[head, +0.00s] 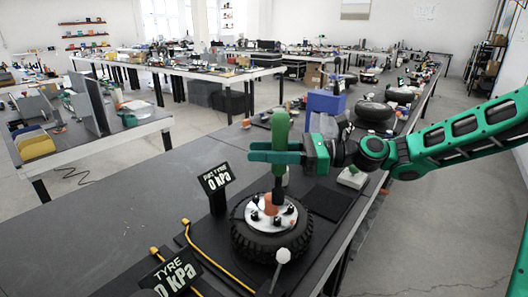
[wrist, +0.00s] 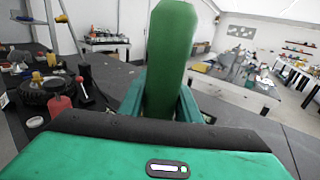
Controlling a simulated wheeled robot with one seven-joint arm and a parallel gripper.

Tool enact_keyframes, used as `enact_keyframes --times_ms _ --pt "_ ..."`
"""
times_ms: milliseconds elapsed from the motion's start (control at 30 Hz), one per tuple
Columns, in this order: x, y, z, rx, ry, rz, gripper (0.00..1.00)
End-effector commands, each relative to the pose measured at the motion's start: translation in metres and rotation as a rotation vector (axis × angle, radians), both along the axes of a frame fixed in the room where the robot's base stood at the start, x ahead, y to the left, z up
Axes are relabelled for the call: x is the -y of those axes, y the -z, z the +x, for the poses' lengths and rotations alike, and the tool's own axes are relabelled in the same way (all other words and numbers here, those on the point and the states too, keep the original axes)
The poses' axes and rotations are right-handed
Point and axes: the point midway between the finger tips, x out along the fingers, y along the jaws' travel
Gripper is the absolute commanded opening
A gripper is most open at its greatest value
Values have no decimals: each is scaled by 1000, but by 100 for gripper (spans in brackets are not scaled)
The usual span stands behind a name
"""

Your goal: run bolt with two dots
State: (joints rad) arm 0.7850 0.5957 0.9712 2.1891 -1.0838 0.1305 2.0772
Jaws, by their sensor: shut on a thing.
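My gripper (head: 276,152) is shut on a green-handled tool (head: 281,128), held upright above the wheel. The tool's dark lower shaft (head: 278,190) reaches down to the hub; whether its tip touches a bolt is not clear. The wheel (head: 262,241) is a black tyre lying flat with a pale metal hub (head: 240,212) bearing several dark bolts. An orange-red piece (head: 270,203) shows at the hub beside the shaft. Dots on the bolts are too small to make out. In the wrist view the green handle (wrist: 168,60) stands between my fingers and hides what is behind it.
Two black signs reading 0 kPa stand left of the wheel (head: 216,181) and in front (head: 172,274). A yellow hose (head: 215,262) lies beside it. A white-headed knob (head: 283,256) rises at the tyre's near side. A blue bin (head: 325,104) stands behind. The bench's left is clear.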

Motion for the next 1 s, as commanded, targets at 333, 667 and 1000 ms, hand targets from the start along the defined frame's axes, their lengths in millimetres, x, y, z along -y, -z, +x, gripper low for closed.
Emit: enact_keyframes --times_ms 333,667,1000 --pt "0 16 0 0 -1 3 3" --pt "0 43 -1 0 -2 3 3" --pt "0 55 0 1 0 2 3"
